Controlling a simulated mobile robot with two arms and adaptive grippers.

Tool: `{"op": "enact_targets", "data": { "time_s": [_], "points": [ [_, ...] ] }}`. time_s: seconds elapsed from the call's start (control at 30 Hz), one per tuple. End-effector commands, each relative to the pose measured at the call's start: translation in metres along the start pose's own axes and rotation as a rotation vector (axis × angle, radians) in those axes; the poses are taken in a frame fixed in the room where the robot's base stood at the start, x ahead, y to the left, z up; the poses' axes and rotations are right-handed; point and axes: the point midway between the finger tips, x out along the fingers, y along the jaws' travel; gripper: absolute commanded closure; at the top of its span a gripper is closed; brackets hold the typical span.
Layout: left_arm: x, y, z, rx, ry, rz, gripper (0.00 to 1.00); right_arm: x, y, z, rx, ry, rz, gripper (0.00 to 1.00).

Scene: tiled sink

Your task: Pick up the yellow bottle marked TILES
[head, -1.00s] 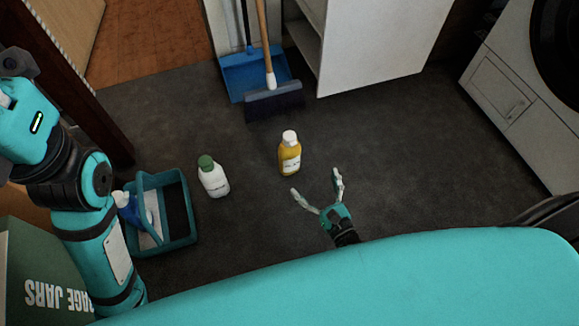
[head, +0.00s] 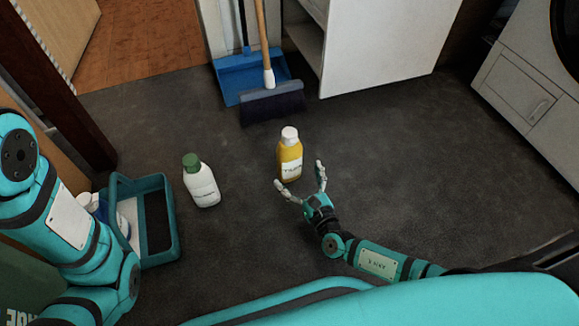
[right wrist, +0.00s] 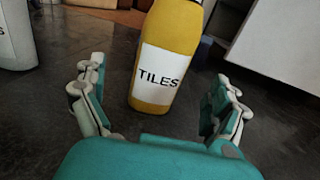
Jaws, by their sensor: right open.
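The yellow bottle (head: 290,157) with a white cap and a white label stands upright on the dark floor. In the right wrist view the bottle (right wrist: 166,58) shows its TILES label facing me, ahead of and between the spread fingers. My right gripper (head: 300,180) is open and empty, just in front of the bottle on the near side. In the right wrist view its fingers (right wrist: 160,100) flank the lower part of the bottle, with a gap on each side. My left arm shows at the left of the head view, but its gripper is out of the picture.
A white bottle with a green cap (head: 201,183) stands left of the yellow one. A teal caddy (head: 175,230) with bottles is further left. A broom (head: 272,103) and blue dustpan (head: 232,75) stand behind, beside a white cabinet (head: 375,50). Floor to the right is clear.

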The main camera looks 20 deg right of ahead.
Motion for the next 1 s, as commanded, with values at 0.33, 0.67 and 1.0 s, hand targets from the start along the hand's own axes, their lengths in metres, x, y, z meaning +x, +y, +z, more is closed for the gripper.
{"op": "enact_targets", "data": {
  "time_s": [0.33, 0.67, 1.0],
  "points": [
    [-0.019, 0.004, -0.007, 0.0, 0.002, 0.001, 0.6, 0.031, -0.002, -0.002, 0.001, -0.001, 0.0, 0.02],
    [-0.037, 0.008, -0.013, 0.0, 0.001, 0.001, 0.6, 0.069, -0.004, 0.003, 0.001, 0.001, 0.0, 0.02],
    [-0.036, 0.007, -0.013, 0.0, 0.001, 0.001, 0.6, 0.07, -0.004, 0.004, -0.001, 0.002, 0.0, 0.17]
  ]
}}
